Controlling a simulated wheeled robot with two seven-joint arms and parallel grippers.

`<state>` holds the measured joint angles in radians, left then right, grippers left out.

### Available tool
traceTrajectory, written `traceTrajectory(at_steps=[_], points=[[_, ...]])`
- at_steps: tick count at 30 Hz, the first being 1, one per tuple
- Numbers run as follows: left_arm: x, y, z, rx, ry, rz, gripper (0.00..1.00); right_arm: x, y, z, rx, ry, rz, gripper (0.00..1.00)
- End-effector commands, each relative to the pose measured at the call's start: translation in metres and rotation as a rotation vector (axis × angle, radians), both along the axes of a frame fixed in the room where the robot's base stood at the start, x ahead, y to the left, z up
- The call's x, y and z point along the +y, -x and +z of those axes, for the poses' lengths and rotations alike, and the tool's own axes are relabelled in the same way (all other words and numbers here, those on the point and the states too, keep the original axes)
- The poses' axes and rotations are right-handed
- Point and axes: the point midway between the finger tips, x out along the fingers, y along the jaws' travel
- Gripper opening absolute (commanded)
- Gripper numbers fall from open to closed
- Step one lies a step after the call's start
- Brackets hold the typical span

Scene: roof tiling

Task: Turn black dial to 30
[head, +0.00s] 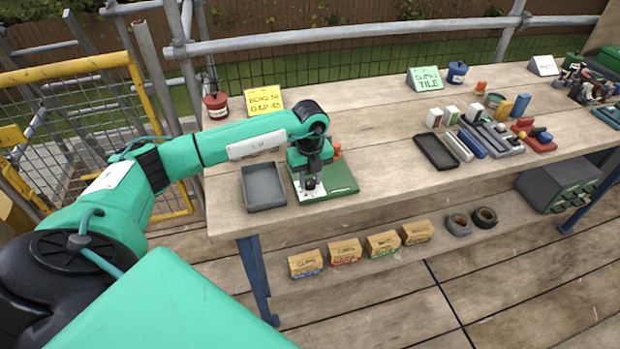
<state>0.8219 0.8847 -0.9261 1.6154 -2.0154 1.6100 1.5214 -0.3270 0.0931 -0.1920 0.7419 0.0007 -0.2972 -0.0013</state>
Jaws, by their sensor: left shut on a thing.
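A green board (343,180) with a white plate (312,194) on its left part lies on the wooden bench, near the front edge. My left gripper (309,181) points down over the white plate. It is shut on the black dial (310,185), which shows only as a small dark shape between and below the fingers. The gripper hides most of the dial, so its pointer and the numbers of its scale cannot be read. My right gripper is not in view.
A grey tray (263,187) lies just left of the board. An orange piece (336,149) stands behind it. A yellow sign (264,100) and a red pot (216,105) are at the back left. A black tray (436,152) and several coloured blocks lie to the right. The bench between is clear.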

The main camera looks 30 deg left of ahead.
Motion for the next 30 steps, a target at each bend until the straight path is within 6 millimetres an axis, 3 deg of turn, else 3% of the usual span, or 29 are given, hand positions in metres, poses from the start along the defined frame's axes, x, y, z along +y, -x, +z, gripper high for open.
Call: traceTrajectory(at_steps=[6,7,10,22,26,30], points=[[0.001,-0.001,0.002,-0.003,0.0,0.002,0.07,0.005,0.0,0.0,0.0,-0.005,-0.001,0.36],[0.001,-0.001,0.002,-0.003,0.0,0.002,0.32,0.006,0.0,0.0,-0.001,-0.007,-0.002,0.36],[0.001,-0.001,0.001,-0.003,0.0,0.002,0.52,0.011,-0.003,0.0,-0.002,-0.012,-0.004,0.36],[0.0,-0.001,0.008,-0.004,0.0,0.001,0.52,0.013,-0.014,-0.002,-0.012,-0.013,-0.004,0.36],[0.0,-0.001,0.028,-0.006,0.0,0.0,0.52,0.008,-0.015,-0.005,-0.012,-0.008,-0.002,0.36],[0.001,-0.001,0.06,-0.007,0.0,0.002,0.52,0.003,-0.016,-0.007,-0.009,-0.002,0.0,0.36]])
